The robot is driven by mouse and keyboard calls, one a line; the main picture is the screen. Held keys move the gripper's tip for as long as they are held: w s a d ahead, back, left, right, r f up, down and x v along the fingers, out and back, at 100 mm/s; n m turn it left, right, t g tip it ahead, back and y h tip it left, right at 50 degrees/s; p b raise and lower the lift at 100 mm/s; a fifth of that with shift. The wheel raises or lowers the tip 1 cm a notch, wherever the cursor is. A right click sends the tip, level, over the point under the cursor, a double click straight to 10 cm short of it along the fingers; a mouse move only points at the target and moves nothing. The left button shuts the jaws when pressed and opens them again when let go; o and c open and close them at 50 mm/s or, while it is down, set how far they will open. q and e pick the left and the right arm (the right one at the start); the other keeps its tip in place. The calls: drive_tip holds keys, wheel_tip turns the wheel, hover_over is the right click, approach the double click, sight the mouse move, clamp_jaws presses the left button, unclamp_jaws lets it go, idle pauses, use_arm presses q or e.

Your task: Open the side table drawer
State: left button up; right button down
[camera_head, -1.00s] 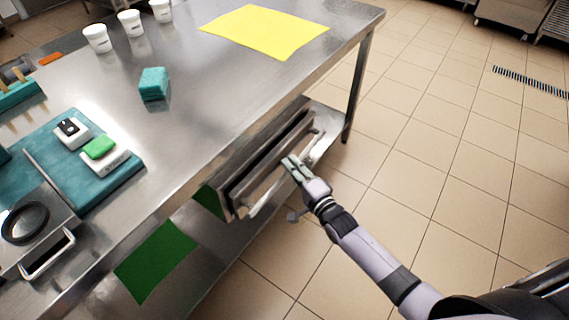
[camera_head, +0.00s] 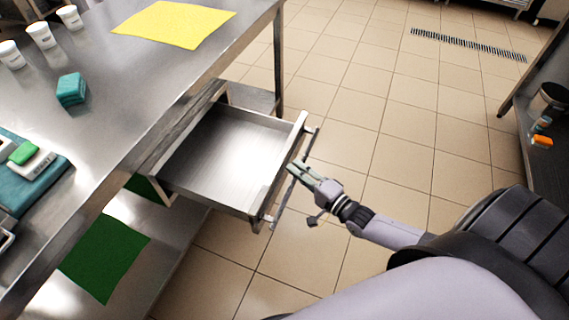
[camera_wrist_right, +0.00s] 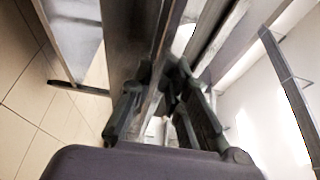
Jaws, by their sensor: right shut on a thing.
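The side table drawer (camera_head: 222,160) is pulled well out from under the steel table (camera_head: 140,65) in the head view. Its metal inside is empty. A long bar handle (camera_head: 279,208) runs along its front. My right gripper (camera_head: 298,170) is at the handle, about midway along it, and is shut on it. In the right wrist view the gripper fingers (camera_wrist_right: 165,100) straddle the bar, though the view is dark and close. My left gripper is not in view.
On the tabletop are a yellow sheet (camera_head: 175,24), a teal sponge block (camera_head: 71,89) and white cups (camera_head: 40,35). A green sheet (camera_head: 104,258) lies on the lower shelf. Tiled floor (camera_head: 390,110) is open beyond the drawer. A dark shelf unit (camera_head: 540,165) stands at the right.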

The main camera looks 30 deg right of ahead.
drive_tip(key=shift+s+d, duration=0.2)
drive_tip(key=shift+s, duration=0.1)
drive_tip(key=c, duration=1.5)
unclamp_jaws()
drive_tip(key=v, duration=1.2)
